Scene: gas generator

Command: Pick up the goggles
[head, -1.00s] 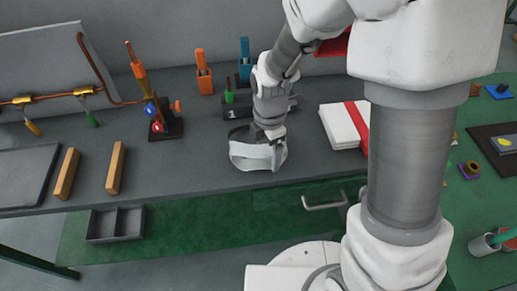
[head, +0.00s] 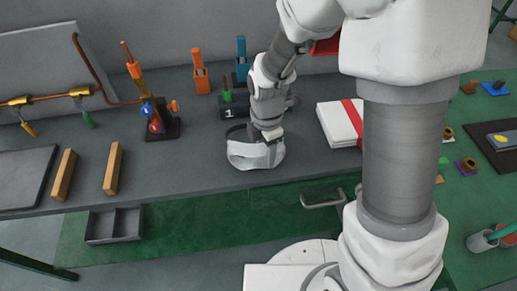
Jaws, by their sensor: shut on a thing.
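The goggles (head: 248,157) have a pale, clear front and a dark band at the back. They are at the front half of the grey workbench (head: 215,178), near its edge. My gripper (head: 268,142) comes down from above onto the right part of the goggles and is shut on them. The fingertips are small and partly hidden by the goggles and the wrist. I cannot tell whether the goggles touch the bench or hang just above it.
A black numbered block (head: 235,108) stands just behind the goggles. A white stack with a red strap (head: 340,123) lies to the right. Two wooden bars (head: 113,168) and a valve stand (head: 160,122) are to the left. The bench between is clear.

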